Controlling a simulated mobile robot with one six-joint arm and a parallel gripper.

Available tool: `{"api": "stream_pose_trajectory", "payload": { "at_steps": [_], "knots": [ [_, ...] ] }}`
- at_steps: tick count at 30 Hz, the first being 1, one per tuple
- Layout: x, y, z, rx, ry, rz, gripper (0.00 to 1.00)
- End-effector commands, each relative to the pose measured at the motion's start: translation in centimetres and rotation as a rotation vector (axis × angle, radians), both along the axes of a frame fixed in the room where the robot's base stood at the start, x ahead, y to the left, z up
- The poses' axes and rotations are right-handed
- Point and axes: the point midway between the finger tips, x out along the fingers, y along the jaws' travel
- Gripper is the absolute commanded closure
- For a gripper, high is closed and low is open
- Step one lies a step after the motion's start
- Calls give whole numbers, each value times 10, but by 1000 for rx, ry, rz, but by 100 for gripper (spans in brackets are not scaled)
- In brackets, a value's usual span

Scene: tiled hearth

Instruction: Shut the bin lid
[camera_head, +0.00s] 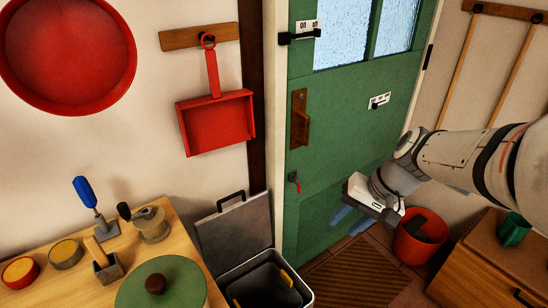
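The bin (303,292) stands at the bottom centre, a dark box with a pale rim. Its grey lid (234,236) is open, standing nearly upright behind the opening, with a black handle (231,200) at its top edge. A yellow item and another small yellow piece show inside the bin. My gripper (352,218) is in front of the green door, to the right of the bin and lid, and apart from both. Two bluish fingers show with a gap between them; nothing is seen held.
A wooden counter (190,222) with a green round lid (160,288), pots and tools is left of the bin. A red bucket (418,248) and a wooden cabinet (490,262) are right. A brown mat (350,285) lies on the floor.

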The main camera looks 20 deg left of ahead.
Motion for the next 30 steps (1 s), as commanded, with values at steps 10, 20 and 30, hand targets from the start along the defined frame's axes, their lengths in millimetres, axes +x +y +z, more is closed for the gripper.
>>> {"api": "stream_pose_trajectory", "payload": {
  "at_steps": [10,20,30],
  "knots": [
    [110,162,-94,494,177,34,66],
    [175,263,-164,836,236,-5,66],
    [181,302,-178,896,240,-15,66]
  ]
}}
